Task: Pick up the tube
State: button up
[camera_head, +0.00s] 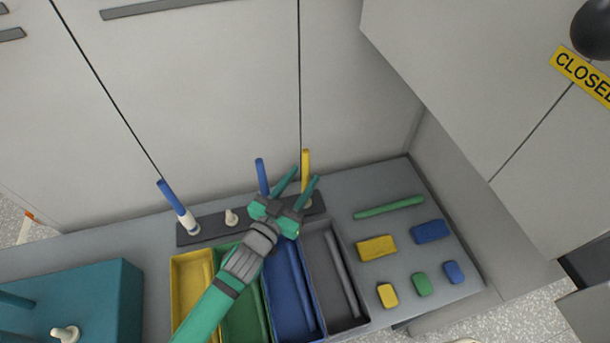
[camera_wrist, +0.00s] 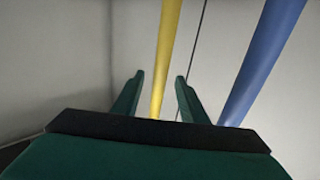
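A yellow tube (camera_head: 306,158) stands upright on the dark peg rack (camera_head: 205,233), and it also shows in the wrist view (camera_wrist: 165,60). My gripper (camera_head: 305,177) is open, with its two green fingers (camera_wrist: 159,77) pointing toward the yellow tube. In the wrist view the tube appears between the fingers, with gaps on both sides; how deep it sits between them I cannot tell. A blue tube (camera_head: 262,175) stands just left of my gripper, and in the wrist view it (camera_wrist: 262,62) is right of the fingers. Another blue tube (camera_head: 172,197) leans on the leftmost white peg.
A bare white peg (camera_head: 231,217) is on the rack. A green tube (camera_head: 390,206) and several coloured blocks (camera_head: 377,247) lie at right. A teal box (camera_head: 130,300) is at left. Cabinet walls rise behind.

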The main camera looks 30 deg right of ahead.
jog(key=x, duration=0.6)
jog(key=shift+d, duration=0.1)
grip_shut()
